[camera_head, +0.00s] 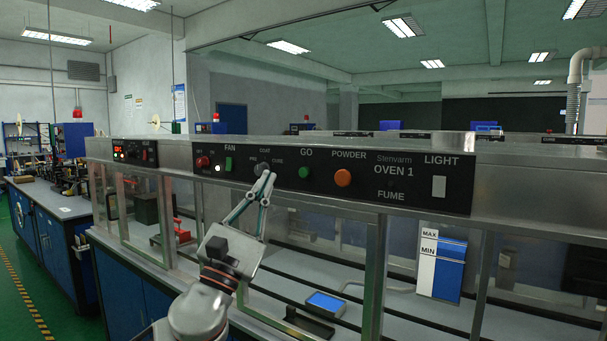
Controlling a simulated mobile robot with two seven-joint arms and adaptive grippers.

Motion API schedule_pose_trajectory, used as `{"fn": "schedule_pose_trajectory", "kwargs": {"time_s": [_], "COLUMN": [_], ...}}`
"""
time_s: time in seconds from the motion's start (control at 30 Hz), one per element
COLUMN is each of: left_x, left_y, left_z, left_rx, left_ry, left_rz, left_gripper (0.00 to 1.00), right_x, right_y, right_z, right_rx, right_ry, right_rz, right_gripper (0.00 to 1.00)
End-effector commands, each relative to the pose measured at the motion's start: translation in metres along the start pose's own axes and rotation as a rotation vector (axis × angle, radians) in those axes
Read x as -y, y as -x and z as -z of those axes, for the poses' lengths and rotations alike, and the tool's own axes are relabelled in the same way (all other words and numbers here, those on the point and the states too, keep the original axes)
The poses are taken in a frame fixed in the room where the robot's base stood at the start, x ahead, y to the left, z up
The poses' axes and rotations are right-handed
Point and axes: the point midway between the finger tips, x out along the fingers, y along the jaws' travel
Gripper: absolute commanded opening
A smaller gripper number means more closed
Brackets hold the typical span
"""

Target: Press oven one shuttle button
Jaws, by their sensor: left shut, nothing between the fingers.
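The OVEN 1 control panel (400,197) runs along the front of the metal hood. It carries a red button (203,162), a green FAN switch (229,164), a selector knob (260,169) marked PRE, COAT and CURE, a green GO button (304,172) and an orange POWDER button (344,178). No label reading "shuttle" can be made out. My left gripper (268,176) is shut and empty, pointing up at the panel. Its tips overlap the knob's lower right edge; I cannot tell whether they touch. My right gripper is not in view.
A pale LIGHT switch (439,187) is at the panel's right. A smaller panel (133,152) with a red display is at the left. Metal posts (376,270) frame the glazed bay below, which holds a blue-screened device (326,303). A blue-and-white level gauge (448,268) hangs at the right.

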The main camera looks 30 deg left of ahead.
Motion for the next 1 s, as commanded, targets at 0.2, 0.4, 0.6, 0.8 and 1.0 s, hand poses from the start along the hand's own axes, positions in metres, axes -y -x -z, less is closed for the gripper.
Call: {"fn": "schedule_pose_trajectory", "kwargs": {"time_s": [0.2,0.4,0.6,0.8,1.0], "left_x": [0.009,0.023,0.035,0.043,0.045], "left_y": [-0.011,-0.030,-0.047,-0.058,-0.060], "left_z": [0.010,0.025,0.035,0.043,0.044], "left_rx": [-0.001,-0.002,-0.001,-0.001,0.000], "left_ry": [0.002,0.002,0.001,0.002,0.002], "left_rz": [-0.003,-0.002,-0.002,0.000,0.000], "left_gripper": [0.00,0.00,0.00,0.00,0.00], "right_x": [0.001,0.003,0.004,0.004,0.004], "right_y": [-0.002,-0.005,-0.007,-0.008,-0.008], "right_z": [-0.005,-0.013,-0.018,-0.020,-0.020], "right_rx": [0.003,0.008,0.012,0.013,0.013], "right_ry": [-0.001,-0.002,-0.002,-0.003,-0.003], "right_rz": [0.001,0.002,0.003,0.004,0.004], "right_gripper": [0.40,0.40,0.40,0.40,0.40]}}
